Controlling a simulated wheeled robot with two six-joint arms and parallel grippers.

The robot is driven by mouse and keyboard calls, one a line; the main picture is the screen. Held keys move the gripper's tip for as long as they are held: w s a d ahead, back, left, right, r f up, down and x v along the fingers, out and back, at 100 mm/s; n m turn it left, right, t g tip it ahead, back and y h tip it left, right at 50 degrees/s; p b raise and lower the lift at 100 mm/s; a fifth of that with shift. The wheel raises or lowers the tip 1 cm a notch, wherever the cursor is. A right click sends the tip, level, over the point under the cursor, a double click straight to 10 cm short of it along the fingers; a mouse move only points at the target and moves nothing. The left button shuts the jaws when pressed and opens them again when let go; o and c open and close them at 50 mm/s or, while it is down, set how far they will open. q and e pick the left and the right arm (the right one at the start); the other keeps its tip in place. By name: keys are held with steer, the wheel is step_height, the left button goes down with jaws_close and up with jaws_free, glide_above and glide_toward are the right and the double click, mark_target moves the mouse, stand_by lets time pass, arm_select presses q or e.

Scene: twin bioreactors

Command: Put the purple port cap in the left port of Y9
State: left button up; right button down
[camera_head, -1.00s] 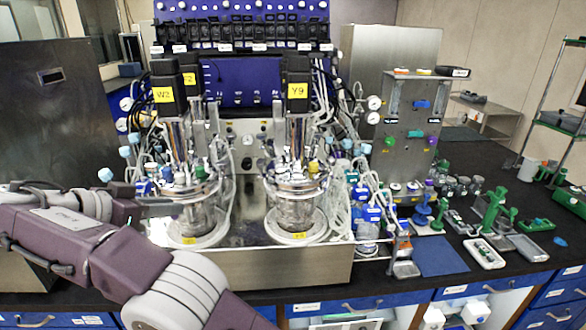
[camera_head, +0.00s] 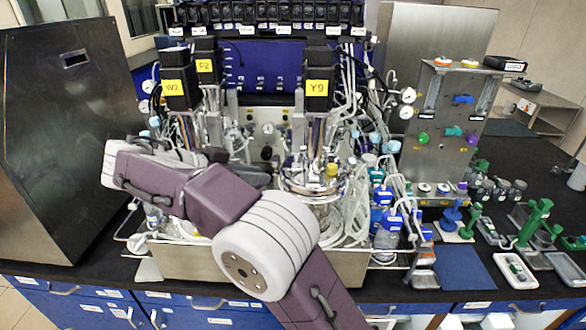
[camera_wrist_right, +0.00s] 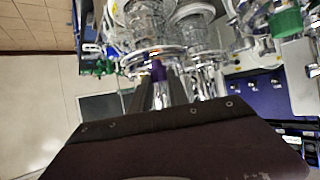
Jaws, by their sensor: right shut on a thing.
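Y9 is the right-hand front bioreactor, with a yellow Y9 label (camera_head: 317,88) on its dark motor and a round metal head plate (camera_head: 312,182) crowded with fittings. My right gripper (camera_head: 264,178) points right toward the left side of this plate; its fingertips are hard to make out in the head view. In the right wrist view the right gripper (camera_wrist_right: 160,92) is shut on the purple port cap (camera_wrist_right: 158,71), near a metal vessel rim. I cannot tell the left port of Y9 from the other fittings. The cap is hidden in the head view. My left gripper is not in view.
The bioreactor with the W2 label (camera_head: 172,87) stands left of Y9, mostly hidden behind my right arm. Tubing (camera_head: 358,195) and blue-capped bottles (camera_head: 388,228) crowd Y9's right side. A blue mat (camera_head: 465,268) lies clear on the bench at right.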

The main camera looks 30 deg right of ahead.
steer(key=d, duration=0.3)
steer(key=w+d, duration=0.1)
steer(key=d, duration=0.2)
steer(key=shift+w+d+p, duration=0.15)
steer(key=shift+d+p, duration=0.05)
steer(key=shift+p, duration=0.1)
